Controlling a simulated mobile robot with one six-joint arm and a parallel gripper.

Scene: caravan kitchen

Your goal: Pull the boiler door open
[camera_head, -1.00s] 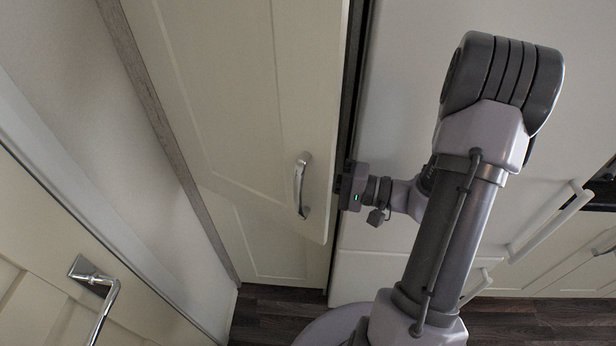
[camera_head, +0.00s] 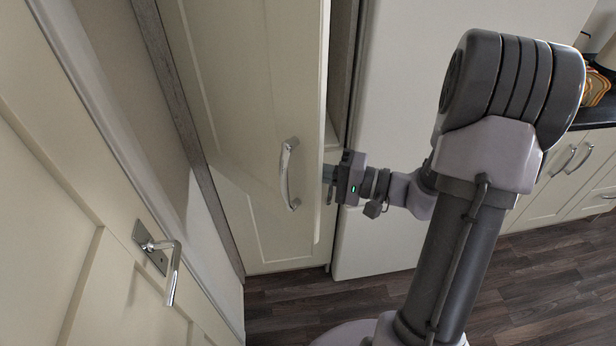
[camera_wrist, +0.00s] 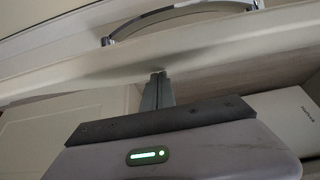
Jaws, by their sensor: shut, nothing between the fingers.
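The boiler door (camera_head: 250,90) is a tall cream panel, standing ajar, with a dark gap along its right edge. Its chrome bow handle (camera_head: 288,175) is on the outer face near that edge. My gripper (camera_head: 328,172) is at the door's right edge, in the gap, with its fingers partly hidden by the door. In the wrist view the shut, empty fingers (camera_wrist: 157,85) point at the door's edge (camera_wrist: 150,62) and appear to touch it. The chrome handle (camera_wrist: 180,18) is beyond that edge, apart from the fingers. A white box with faint lettering (camera_wrist: 285,125) shows at right.
A cream door with a chrome lever handle (camera_head: 160,255) stands close at left. A plain pale panel (camera_head: 400,90) is right of the opening. Lower cabinets and a dark worktop (camera_head: 598,113) are at far right. Dark wood floor (camera_head: 540,280) is clear.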

